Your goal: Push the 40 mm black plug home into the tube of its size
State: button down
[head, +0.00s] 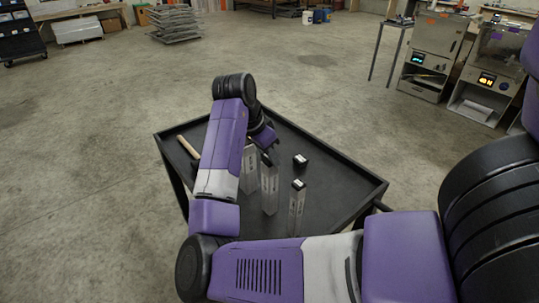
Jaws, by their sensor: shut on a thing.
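Three upright square aluminium tubes stand on the black table: a left tube (249,172), partly behind my arm, a middle tube (269,192) and a right tube (296,214). My gripper (268,148) is small and partly hidden by my wrist, above the middle tube. It is shut on a small black plug (266,158) at that tube's top. I cannot tell whether the plug is in the tube's mouth or just above it. Another black plug (298,184) with a white label is at the right tube's top. A third labelled plug (300,161) lies on the table. Size marks are unreadable.
The black table (345,185) has a raised rim and is bare at its right side. A wooden-handled tool (187,147) lies at its left, partly behind my arm. Machines (427,60) stand far right. Open concrete floor surrounds the table.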

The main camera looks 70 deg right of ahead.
jog(key=shift+s+a+f, duration=0.15)
jog(key=shift+f, duration=0.35)
jog(key=c, duration=0.9)
grip_release()
jog(key=shift+f, duration=0.1)
jog(key=shift+o, duration=0.2)
jog(key=b+v, duration=0.1)
jog(key=v, duration=0.7)
jog(key=shift+r, duration=0.45)
